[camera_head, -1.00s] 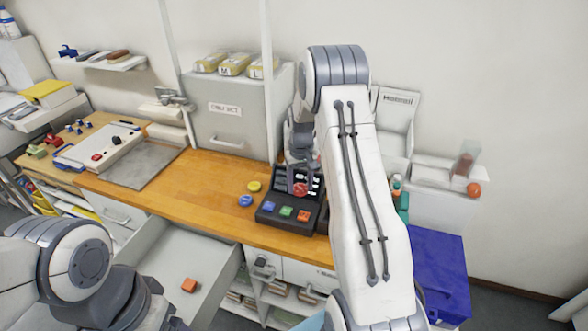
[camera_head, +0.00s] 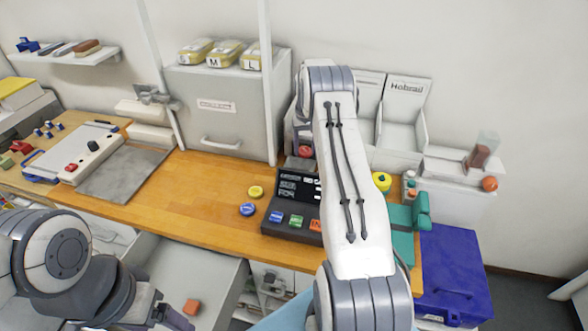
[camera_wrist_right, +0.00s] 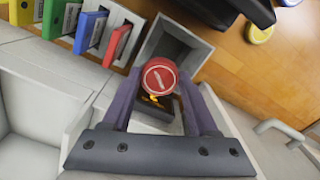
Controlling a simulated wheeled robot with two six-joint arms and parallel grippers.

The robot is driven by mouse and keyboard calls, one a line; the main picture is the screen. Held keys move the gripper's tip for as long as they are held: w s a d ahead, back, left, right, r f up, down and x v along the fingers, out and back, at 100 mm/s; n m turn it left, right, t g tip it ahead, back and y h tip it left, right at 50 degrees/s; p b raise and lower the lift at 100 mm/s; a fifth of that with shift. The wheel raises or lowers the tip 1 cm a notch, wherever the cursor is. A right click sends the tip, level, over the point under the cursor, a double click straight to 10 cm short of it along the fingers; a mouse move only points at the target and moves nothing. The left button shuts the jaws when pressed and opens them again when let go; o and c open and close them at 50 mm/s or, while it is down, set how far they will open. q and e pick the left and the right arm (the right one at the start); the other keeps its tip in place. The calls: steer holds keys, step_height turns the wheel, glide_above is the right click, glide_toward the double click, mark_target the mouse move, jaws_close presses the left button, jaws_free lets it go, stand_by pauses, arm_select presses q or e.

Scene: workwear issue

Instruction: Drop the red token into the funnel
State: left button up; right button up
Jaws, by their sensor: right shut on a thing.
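The red token (camera_wrist_right: 160,77), round with a white ring and slash, is between the fingers of my right gripper (camera_wrist_right: 158,92), which is shut on it. In the head view the token (camera_head: 305,151) shows as a red spot behind the black device, mostly covered by my right arm. In the right wrist view a grey square-mouthed box (camera_wrist_right: 199,48), seemingly the funnel, lies below and beyond the token. The token covers part of its mouth, so I cannot tell its height above it. My left gripper (camera_head: 176,319) is at the lower left edge, partly cut off.
The black device (camera_head: 290,234) with coloured buttons stands on the wooden counter. A yellow token (camera_head: 256,191) and a blue token (camera_head: 248,209) lie left of it. Coloured cards (camera_wrist_right: 90,32) stand in slots beside the grey box. An open drawer (camera_head: 213,280) holds an orange block.

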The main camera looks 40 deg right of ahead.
mark_target(304, 160)
steer(key=shift+w+f, duration=0.15)
steer(key=shift+f, duration=0.2)
steer(key=shift+f+b, duration=1.8)
steer(key=shift+f, duration=0.95)
steer(key=o, duration=1.4)
steer(key=shift+a, duration=0.1)
steer(key=shift+r, duration=0.1)
